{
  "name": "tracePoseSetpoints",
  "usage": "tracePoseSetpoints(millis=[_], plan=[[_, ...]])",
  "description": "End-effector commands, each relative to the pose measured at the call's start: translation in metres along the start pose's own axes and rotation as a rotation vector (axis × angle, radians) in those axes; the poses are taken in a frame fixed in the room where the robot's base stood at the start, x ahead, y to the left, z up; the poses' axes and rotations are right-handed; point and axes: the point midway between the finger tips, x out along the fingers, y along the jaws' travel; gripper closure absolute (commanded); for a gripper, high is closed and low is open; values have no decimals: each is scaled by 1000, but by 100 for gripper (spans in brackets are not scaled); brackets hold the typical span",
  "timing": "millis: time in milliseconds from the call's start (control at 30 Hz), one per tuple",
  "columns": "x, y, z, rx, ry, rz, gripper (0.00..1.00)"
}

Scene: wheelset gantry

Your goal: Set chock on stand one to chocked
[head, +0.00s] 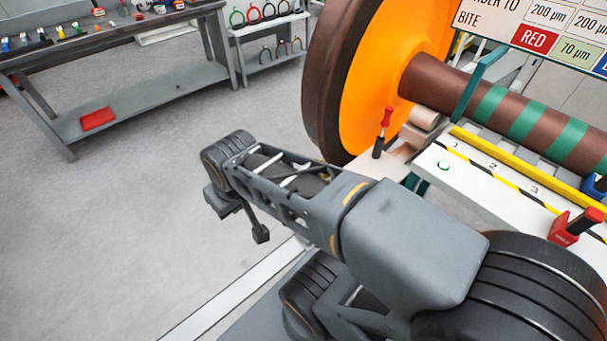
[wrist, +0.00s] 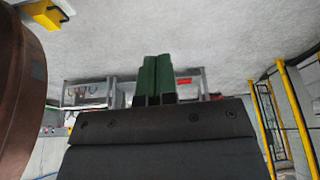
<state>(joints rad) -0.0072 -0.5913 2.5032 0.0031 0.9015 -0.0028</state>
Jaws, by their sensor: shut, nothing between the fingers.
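In the head view, a small lever with a red grip (head: 386,117) and a black lower part stands upright on a tan plate beside the wheel (head: 325,75). Tan rounded blocks (head: 424,120) lie just behind it, close under the axle; I cannot tell which part is the chock or whether it touches the wheel. The white panel (head: 478,185) to the right carries numbers, with 2 and 3 legible. In the wrist view my gripper (wrist: 155,80) shows green fingers pressed together, empty and away from the lever. The lever is not visible in the wrist view.
A brown axle (head: 440,85) with green bands runs right from the orange-faced wheel. A workbench (head: 120,45) with tools is at upper left. The floor between is clear. Yellow railings (wrist: 296,110) appear in the wrist view.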

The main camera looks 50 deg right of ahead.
Motion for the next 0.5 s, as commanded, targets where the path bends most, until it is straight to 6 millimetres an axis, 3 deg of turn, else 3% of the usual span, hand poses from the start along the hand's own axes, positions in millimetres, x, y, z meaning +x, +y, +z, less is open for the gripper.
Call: tracePoseSetpoints(millis=[167, 267, 367, 500], plan=[[12, 8, 0, -30, -45, 36, 100], [35, 22, -1, -100, -139, 109, 100], [68, 50, -2, -209, -290, 223, 100], [123, 103, -8, -412, -561, 404, 100]])
